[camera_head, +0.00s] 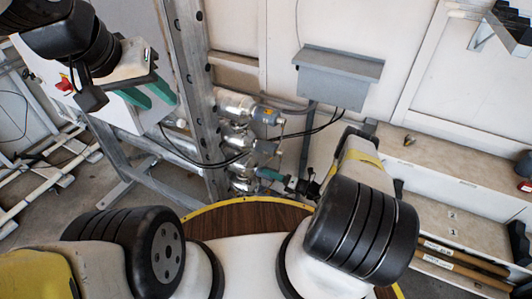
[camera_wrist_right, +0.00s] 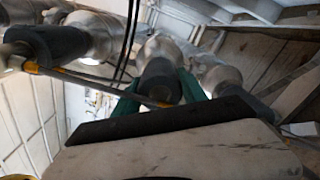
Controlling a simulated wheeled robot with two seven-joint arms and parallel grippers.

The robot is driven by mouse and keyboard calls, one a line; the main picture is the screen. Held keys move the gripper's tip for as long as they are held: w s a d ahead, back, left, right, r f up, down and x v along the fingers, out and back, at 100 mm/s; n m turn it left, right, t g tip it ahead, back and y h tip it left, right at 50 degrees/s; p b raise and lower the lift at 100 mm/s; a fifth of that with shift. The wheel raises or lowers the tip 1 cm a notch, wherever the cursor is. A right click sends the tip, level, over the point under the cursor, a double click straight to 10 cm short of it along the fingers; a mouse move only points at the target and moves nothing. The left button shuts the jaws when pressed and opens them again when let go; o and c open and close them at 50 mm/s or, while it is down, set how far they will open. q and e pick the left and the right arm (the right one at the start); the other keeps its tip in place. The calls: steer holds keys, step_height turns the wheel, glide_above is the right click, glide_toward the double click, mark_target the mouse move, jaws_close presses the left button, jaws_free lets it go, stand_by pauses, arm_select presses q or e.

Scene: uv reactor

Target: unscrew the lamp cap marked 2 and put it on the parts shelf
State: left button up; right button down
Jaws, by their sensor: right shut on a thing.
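Metal lamp tubes (camera_head: 237,104) are stacked on the upright frame, with grey caps (camera_head: 267,115) on their right ends. My right gripper (camera_head: 270,174) reaches in low beside the stack. In the right wrist view, its green fingers (camera_wrist_right: 160,96) are shut on a dark grey lamp cap (camera_wrist_right: 160,80), which is in line with its metal tube. No number is readable, so I cannot tell whether this cap is marked 2. My left gripper (camera_head: 150,93) is open and empty at the upper left. A light bench-like shelf (camera_head: 460,165) stands at the right; I cannot tell if it is the parts shelf.
Other capped tubes flank the held cap in the right wrist view, one cap (camera_wrist_right: 60,42) at left. Dark cables hang close to the tubes. A grey box (camera_head: 338,80) is on the wall. A small object (camera_head: 409,140) sits on the bench, whose top is otherwise largely clear.

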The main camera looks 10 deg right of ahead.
steer(key=n, duration=0.5)
steer(key=n, duration=0.5)
steer(key=c, duration=0.6)
jaws_free()
steer(key=shift+a, duration=0.1)
steer(key=shift+o, duration=0.2)
